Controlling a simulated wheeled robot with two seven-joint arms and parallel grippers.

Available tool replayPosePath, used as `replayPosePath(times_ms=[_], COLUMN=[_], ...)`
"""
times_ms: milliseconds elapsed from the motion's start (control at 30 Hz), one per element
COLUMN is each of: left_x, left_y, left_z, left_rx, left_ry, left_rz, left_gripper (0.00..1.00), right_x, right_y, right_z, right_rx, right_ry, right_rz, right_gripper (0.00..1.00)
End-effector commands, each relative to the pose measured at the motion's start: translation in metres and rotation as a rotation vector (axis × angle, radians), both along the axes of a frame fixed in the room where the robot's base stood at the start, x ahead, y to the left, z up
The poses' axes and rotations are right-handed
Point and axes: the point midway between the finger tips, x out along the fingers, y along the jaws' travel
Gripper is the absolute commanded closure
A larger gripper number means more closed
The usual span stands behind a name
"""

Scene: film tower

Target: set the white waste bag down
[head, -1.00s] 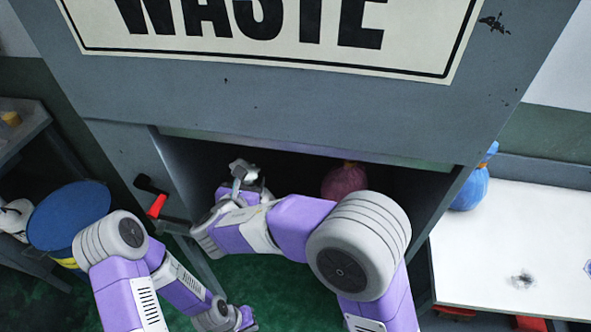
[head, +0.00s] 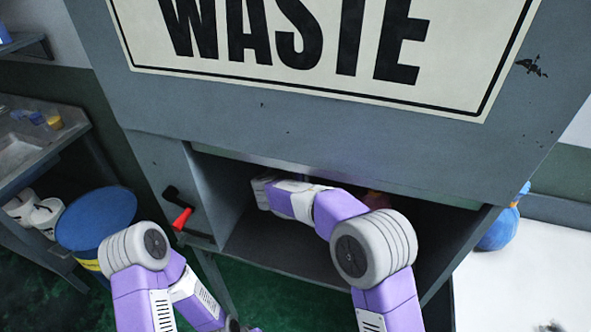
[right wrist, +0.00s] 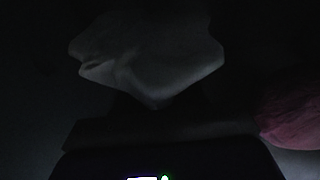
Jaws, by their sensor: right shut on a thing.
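The white waste bag (right wrist: 150,52) shows as a dim pale shape in the right wrist view. My right gripper (right wrist: 155,100) is shut on it, though its fingers are very dark there. In the head view my right arm reaches inside the opening of the grey waste cabinet (head: 300,140), and the cabinet front hides the gripper and the white bag. Whether the bag touches the compartment floor (head: 280,250) cannot be told. My left arm is low at the left, and its gripper is cut off by the lower edge.
A pink bag (right wrist: 295,112) is inside, right of the white bag; a sliver shows in the head view (head: 376,199). A red-handled crank (head: 182,218) is left of the opening. A blue bag (head: 497,232) sits on the white table (head: 510,285) at right. A blue-topped drum (head: 95,217) stands at left.

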Motion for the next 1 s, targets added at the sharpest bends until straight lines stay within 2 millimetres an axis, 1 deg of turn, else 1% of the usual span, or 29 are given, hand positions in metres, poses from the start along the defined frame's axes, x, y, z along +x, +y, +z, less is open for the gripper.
replayPosePath(times_ms=[200,500,767,900,933,1000], left_x=[0.000,0.000,0.000,0.000,0.000,0.000], left_y=[0.000,0.000,0.000,0.000,0.000,0.000], left_z=[0.001,-0.010,-0.009,-0.013,-0.012,-0.012], left_rx=[0.000,0.000,0.000,0.000,0.000,0.000], left_ry=[0.000,0.000,0.000,0.000,0.000,0.000], left_rz=[0.000,0.000,0.000,0.000,0.000,0.000], left_gripper=[1.00,1.00,1.00,1.00,1.00,1.00], right_x=[0.009,0.008,0.008,0.008,0.007,0.007], right_y=[-0.004,-0.003,-0.003,-0.003,-0.003,-0.003], right_z=[0.000,-0.033,-0.034,-0.038,-0.039,-0.038], right_rx=[0.001,0.000,0.002,0.001,0.001,0.001], right_ry=[-0.003,-0.001,-0.003,-0.002,0.000,0.000], right_rz=[-0.003,-0.001,-0.002,-0.001,0.000,0.000], right_gripper=[1.00,1.00,1.00,1.00,0.58,0.47])
